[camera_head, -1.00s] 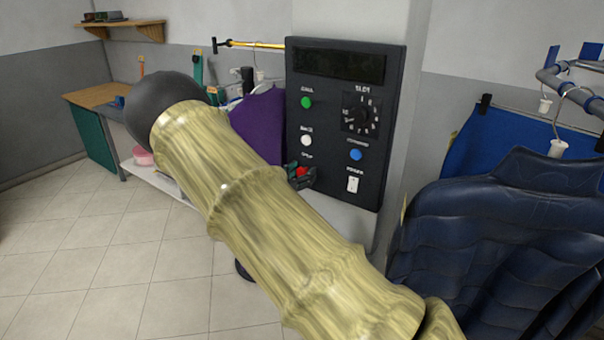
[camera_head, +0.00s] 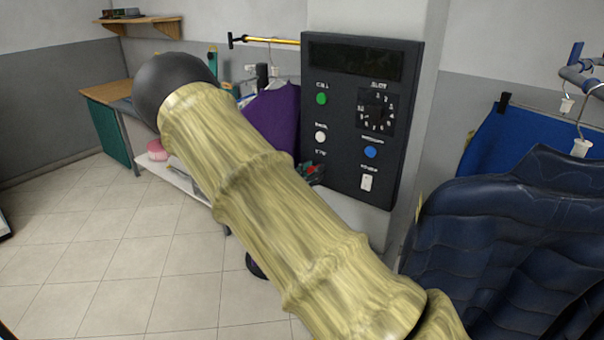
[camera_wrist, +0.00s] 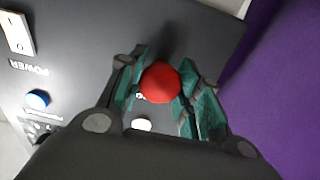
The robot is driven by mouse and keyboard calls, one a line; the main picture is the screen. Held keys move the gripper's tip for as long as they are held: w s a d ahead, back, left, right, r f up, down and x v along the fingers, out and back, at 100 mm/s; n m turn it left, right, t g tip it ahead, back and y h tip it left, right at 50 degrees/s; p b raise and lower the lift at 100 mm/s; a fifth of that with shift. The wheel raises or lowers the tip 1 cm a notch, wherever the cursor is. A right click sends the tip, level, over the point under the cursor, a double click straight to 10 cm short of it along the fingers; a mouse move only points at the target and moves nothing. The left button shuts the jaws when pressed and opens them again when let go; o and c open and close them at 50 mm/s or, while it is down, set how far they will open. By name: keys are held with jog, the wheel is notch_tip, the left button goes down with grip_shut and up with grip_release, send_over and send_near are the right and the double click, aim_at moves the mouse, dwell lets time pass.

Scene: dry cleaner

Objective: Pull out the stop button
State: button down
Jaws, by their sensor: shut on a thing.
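The red stop button (camera_wrist: 161,82) shows as a round cap in the wrist view, between the two green-lined fingers of my gripper (camera_wrist: 160,92). My gripper is shut on the button, in front of the dark control panel (camera_head: 347,188). In the head view my gripper (camera_head: 310,172) is mostly hidden behind my arm, at the panel's lower left edge, with a small bit of red in it. The STOP label area of the panel is partly visible above the gripper. How far the button stands out from the panel cannot be told.
The panel also carries a green button (camera_head: 321,98), a white button (camera_head: 320,137), a blue button (camera_head: 371,152), a dial (camera_head: 376,109) and a power switch (camera_head: 367,182). A purple garment (camera_head: 272,117) hangs close on the left. A dark blue padded jacket (camera_head: 510,235) hangs at the right.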

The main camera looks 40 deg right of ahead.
jog(key=shift+a+f, duration=0.1)
jog(key=shift+a, duration=0.05)
jog(key=c, duration=1.2)
grip_release()
jog(key=shift+o, duration=1.3)
jog(key=shift+a, duration=0.15)
jog(key=v, duration=1.1)
jog(key=shift+a, duration=0.35)
jog(key=shift+s, duration=0.2)
